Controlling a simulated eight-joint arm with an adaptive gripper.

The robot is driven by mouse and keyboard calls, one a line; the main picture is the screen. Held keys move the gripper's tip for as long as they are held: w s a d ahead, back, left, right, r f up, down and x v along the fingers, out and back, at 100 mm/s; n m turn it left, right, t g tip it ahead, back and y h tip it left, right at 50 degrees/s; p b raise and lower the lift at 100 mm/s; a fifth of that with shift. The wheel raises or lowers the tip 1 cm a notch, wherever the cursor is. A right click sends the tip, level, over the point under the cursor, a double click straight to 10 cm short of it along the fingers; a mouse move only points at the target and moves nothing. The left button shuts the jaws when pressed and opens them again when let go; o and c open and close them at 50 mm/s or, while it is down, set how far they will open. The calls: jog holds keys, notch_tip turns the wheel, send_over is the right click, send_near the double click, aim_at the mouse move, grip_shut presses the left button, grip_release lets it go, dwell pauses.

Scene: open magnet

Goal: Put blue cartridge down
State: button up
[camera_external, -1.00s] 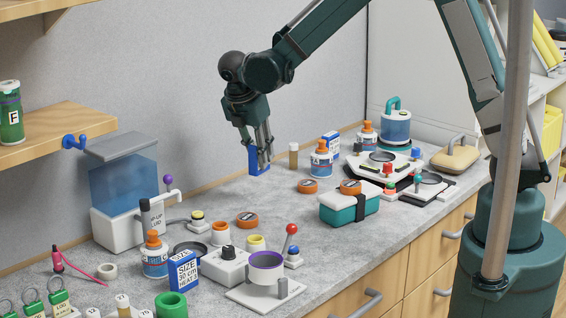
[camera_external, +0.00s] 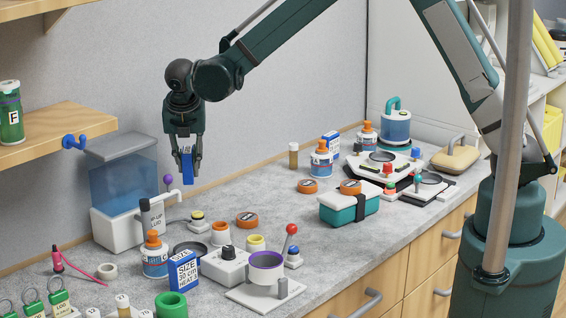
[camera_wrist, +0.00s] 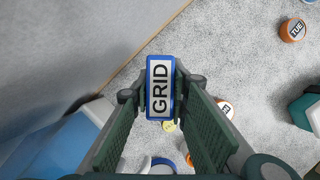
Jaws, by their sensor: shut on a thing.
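The blue cartridge (camera_external: 187,168) is a small upright block held in the air above the back-left part of the counter. In the wrist view its end face (camera_wrist: 160,88) shows a white label reading "GRID" with a blue rim. My gripper (camera_external: 186,160) points down and is shut on the cartridge, one finger on each side. In the wrist view the two green fingers (camera_wrist: 158,100) flank it. The cartridge is apart from the counter and from the things below it.
A clear blue tank (camera_external: 124,188) with a grey lid stands close left of my gripper. A teal box (camera_external: 345,208) stands right. Bare counter (camera_external: 262,195) lies between.

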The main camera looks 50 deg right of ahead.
aim_at(188, 172)
jog(key=shift+f, duration=3.1)
jog(key=shift+f, duration=1.9)
jog(key=shift+f, duration=0.2)
jog(key=o, duration=0.9)
jog(key=shift+r, duration=0.1)
jog(key=shift+r, duration=0.1)
jog(key=shift+v, duration=6)
